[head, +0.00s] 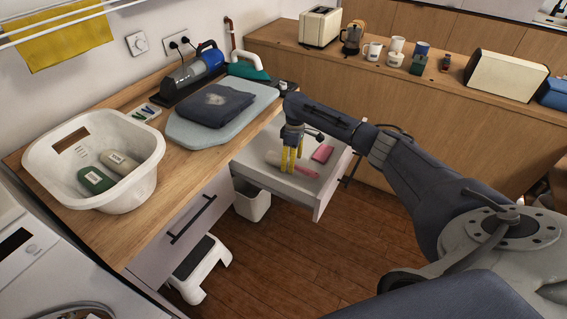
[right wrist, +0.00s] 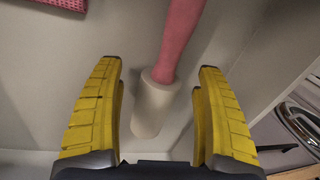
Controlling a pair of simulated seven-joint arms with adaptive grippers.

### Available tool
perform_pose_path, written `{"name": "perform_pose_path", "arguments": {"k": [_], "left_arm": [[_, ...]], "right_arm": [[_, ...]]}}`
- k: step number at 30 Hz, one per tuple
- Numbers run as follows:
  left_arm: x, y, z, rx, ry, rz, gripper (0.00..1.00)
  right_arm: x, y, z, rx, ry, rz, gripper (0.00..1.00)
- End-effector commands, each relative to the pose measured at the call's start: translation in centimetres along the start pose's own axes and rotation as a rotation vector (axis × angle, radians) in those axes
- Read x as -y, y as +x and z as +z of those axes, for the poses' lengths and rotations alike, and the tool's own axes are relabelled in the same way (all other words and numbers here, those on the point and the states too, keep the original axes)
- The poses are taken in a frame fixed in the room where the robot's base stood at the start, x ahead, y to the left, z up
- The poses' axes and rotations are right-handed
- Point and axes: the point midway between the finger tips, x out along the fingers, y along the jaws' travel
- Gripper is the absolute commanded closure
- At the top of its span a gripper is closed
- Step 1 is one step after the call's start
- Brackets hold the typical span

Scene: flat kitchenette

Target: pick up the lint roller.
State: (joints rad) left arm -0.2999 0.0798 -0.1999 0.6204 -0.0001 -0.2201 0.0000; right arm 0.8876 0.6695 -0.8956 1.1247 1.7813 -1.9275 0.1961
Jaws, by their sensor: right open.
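The lint roller lies in the open drawer (head: 328,188). Its pink handle (head: 273,158) shows in the head view beside my fingers, which partly cover the roller. In the right wrist view its pale cylindrical roll (right wrist: 152,105) lies between my two fingers, and its pink handle (right wrist: 181,38) runs up out of the picture. My right gripper (head: 291,165) points down over the roller with its yellow fingers apart. In the right wrist view my right gripper (right wrist: 160,110) is open, with a gap on both sides of the roll. My left gripper is in neither view.
A pink block-like item (head: 322,153) lies in the drawer near the roller. The drawer's walls surround the space. Above it, the counter holds an ironing board (head: 190,133) with a folded dark cloth (head: 215,104) and a white basket (head: 140,160). A bin (head: 252,203) stands below.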

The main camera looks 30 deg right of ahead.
Motion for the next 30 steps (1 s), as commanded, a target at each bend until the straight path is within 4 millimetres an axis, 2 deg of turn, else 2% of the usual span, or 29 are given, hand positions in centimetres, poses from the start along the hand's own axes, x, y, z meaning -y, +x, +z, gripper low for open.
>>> {"name": "perform_pose_path", "arguments": {"k": [6, 14, 30], "left_arm": [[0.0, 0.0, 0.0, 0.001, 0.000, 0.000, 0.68], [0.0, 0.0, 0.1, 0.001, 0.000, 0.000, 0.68], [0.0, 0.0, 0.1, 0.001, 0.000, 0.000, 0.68]], "right_arm": [[0.0, 1.5, 0.0, -0.001, 0.001, 0.000, 0.27], [0.0, 1.6, 0.0, -0.001, 0.000, 0.001, 0.27], [0.0, 1.6, 0.0, -0.001, 0.000, 0.001, 0.88]]}}
